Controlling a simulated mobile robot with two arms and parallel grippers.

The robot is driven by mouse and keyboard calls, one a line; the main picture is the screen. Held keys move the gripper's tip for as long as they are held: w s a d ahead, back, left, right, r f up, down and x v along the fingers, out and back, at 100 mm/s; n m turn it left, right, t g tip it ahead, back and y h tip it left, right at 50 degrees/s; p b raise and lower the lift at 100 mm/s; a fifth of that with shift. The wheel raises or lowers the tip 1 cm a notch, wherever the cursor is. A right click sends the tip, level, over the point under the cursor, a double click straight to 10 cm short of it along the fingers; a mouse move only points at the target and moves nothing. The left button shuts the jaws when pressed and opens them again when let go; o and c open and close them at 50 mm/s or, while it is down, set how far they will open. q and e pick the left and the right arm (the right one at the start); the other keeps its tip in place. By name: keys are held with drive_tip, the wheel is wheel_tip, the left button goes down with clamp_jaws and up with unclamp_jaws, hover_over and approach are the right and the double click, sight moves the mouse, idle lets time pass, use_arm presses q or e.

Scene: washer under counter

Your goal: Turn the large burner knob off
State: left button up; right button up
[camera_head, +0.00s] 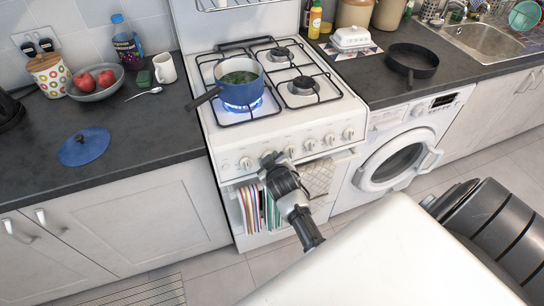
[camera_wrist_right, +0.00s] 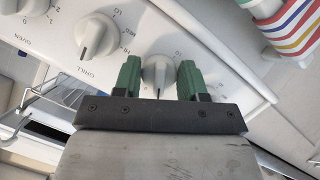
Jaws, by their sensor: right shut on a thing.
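The white stove (camera_head: 285,125) has a row of round knobs along its front panel. A blue flame (camera_head: 243,104) burns under a blue pot (camera_head: 237,84) on the front left burner. My right gripper (camera_head: 269,158) is at the left part of the knob row. In the right wrist view its green fingertips (camera_wrist_right: 160,78) stand on both sides of a white knob (camera_wrist_right: 158,72) and are shut on it. Its marking is too small to read. A knob marked GRILL (camera_wrist_right: 97,36) is beside it. My left gripper is not in view.
A washing machine (camera_head: 414,112) stands right of the stove. A blue lid (camera_head: 85,147) lies on the left counter. The pot's handle (camera_head: 203,98) points left.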

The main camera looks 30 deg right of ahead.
drive_tip(key=shift+a+f+m+y+p, duration=0.1)
drive_tip(key=shift+m+y+p, duration=0.7)
drive_tip(key=shift+m+p, duration=1.2)
drive_tip(key=shift+m+b, duration=0.35)
drive_tip(key=shift+m, duration=0.15)
drive_tip(key=o, duration=0.9)
drive_tip(key=shift+c, duration=0.2)
drive_tip(key=v, duration=1)
drive_tip(key=shift+s, duration=0.4)
